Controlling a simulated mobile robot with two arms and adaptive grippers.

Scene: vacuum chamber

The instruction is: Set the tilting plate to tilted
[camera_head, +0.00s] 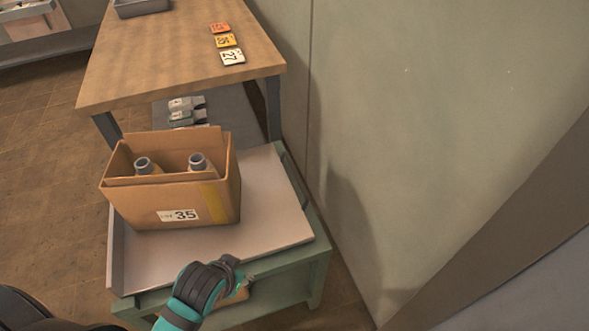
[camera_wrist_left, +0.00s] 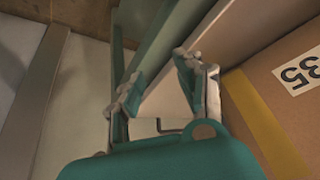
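The tilting plate is a pale, flat panel (camera_head: 270,210) with a raised lip along its left side, on a green stand (camera_head: 318,262). It looks about level with the stand top; a slight tilt is hard to judge. A cardboard box (camera_head: 150,205) marked 35 stands on it, holding two bottles (camera_head: 197,162). My left gripper (camera_head: 238,280) is at the plate's front edge. In the left wrist view my left gripper (camera_wrist_left: 158,85) has its fingers apart, with the plate edge and green frame beyond them; contact is unclear. My right gripper is not in view.
A wooden table (camera_head: 165,60) stands behind, with numbered tags (camera_head: 227,41) and a grey tray (camera_head: 140,7) on top. Several small containers (camera_head: 185,110) sit on its lower shelf. A wall (camera_head: 430,120) runs close along the right. Open floor (camera_head: 40,150) lies to the left.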

